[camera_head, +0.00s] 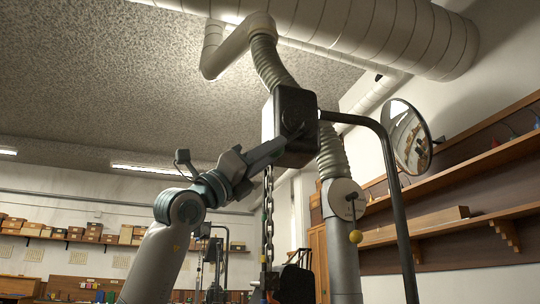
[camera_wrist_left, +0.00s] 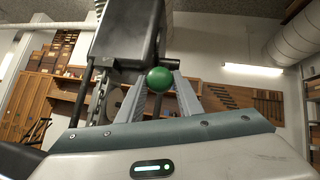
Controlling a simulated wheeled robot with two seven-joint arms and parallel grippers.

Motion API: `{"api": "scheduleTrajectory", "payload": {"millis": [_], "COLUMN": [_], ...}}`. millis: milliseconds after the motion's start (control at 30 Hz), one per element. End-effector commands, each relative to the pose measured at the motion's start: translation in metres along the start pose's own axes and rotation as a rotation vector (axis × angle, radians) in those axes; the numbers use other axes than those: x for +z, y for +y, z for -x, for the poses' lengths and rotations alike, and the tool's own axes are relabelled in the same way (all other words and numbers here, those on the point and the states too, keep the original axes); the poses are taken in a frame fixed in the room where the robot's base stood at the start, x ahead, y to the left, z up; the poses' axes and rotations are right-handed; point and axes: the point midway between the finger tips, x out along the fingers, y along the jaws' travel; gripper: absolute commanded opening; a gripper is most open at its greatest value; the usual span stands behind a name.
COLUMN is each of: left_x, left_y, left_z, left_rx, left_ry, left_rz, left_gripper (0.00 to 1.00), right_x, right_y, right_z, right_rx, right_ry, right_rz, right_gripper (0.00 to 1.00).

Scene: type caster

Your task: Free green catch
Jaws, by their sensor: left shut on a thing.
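The green catch shows in the left wrist view as a round green knob (camera_wrist_left: 160,79) at the lower edge of a dark box (camera_wrist_left: 128,35). My left gripper (camera_wrist_left: 160,92) is shut on it, with one finger on each side of the knob. In the head view my left arm reaches up from the lower left, and the left gripper (camera_head: 290,139) meets the face of the dark box (camera_head: 294,108). The green knob cannot be made out in the head view. My right gripper is not in view.
A chain (camera_head: 268,215) hangs below the box. A bent dark pipe (camera_head: 390,165) runs down to its right. A ribbed hose (camera_head: 270,65) rises above it. A yellow ball (camera_head: 355,237) hangs by a round plate, and a convex mirror (camera_head: 410,137) stands by the right-hand shelves.

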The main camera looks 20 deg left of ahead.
Motion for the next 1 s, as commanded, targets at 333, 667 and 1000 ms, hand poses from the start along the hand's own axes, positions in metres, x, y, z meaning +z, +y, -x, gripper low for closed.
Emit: {"api": "scheduleTrajectory", "payload": {"millis": [333,667,1000], "left_x": [-0.0028,-0.0018,-0.0018], "left_y": [0.0006,0.0002,0.0004], "left_z": [0.0001,0.0001,0.0086], "left_rx": [0.0,0.0,-0.001], "left_ry": [0.002,0.001,0.0], "left_rz": [0.001,0.001,0.0], "left_gripper": [0.0,0.5,0.5], "right_x": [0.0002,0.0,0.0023], "right_y": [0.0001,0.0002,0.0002], "right_z": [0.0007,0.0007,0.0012], "right_rx": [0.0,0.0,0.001], "right_ry": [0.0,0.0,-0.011], "right_rz": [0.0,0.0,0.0], "right_gripper": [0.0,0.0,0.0]}}
